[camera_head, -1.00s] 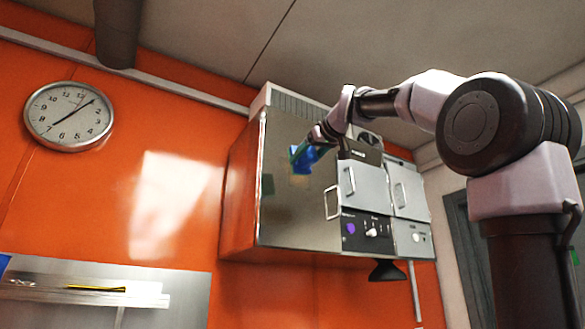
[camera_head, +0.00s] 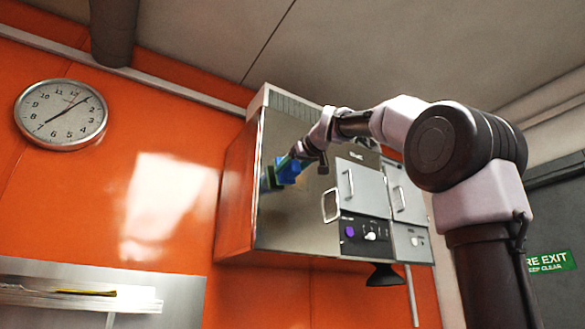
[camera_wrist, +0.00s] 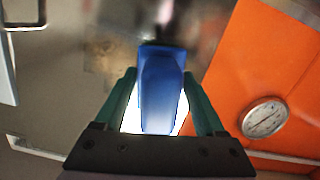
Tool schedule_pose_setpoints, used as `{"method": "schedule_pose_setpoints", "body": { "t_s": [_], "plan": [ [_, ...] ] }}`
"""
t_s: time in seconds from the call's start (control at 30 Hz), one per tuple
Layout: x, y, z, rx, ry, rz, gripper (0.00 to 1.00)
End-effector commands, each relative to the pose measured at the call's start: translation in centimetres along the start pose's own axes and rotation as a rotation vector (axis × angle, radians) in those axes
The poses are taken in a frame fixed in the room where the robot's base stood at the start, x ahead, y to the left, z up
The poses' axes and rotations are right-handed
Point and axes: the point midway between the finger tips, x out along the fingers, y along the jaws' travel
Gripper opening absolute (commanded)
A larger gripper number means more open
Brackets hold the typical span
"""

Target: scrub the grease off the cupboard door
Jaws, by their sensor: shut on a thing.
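The cupboard door (camera_head: 300,218) is a large shiny metal panel on the front of a wall-mounted unit. It also shows in the wrist view (camera_wrist: 60,85), with brownish smears (camera_wrist: 104,48) on it. My gripper (camera_head: 279,171) is at the left part of the door, about mid-height. In the wrist view, its two green fingers (camera_wrist: 160,88) are shut on a blue block-shaped scrubber (camera_wrist: 162,90). The scrubber's far end is at the panel, but I cannot tell whether it touches. The surface behind it is hidden.
Grey handled boxes (camera_head: 362,187) with knobs are right of the door, below my forearm. A round clock (camera_head: 61,114) hangs on the orange wall (camera_head: 110,215) at left. A steel shelf (camera_head: 75,300) is lower left. A green exit sign (camera_head: 550,261) is at right.

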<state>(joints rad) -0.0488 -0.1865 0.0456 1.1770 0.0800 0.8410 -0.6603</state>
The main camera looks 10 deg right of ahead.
Motion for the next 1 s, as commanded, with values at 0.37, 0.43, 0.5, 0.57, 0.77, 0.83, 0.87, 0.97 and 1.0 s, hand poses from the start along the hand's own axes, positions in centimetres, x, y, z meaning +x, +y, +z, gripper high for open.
{"method": "schedule_pose_setpoints", "body": {
  "t_s": [0.37, 0.43, 0.5, 0.57, 0.77, 0.83, 0.87, 0.97, 1.0],
  "plan": [
    [0.03, 0.0, -0.05, -0.001, 0.001, 0.0, 0.27],
    [0.02, 0.0, -0.05, -0.001, 0.001, 0.0, 0.27],
    [0.02, 0.0, -0.05, -0.001, 0.001, 0.0, 0.27],
    [0.04, 0.0, -0.05, -0.001, 0.001, 0.0, 0.27],
    [0.27, 0.0, -0.1, -0.001, 0.001, 0.0, 0.27],
    [0.41, -0.01, -0.12, -0.001, 0.001, 0.0, 0.27],
    [0.47, -0.01, -0.13, -0.001, 0.001, 0.0, 0.27],
    [0.67, -0.01, -0.15, -0.001, 0.001, 0.0, 0.27],
    [0.76, -0.01, -0.15, -0.001, 0.001, 0.0, 0.27]
  ]
}}
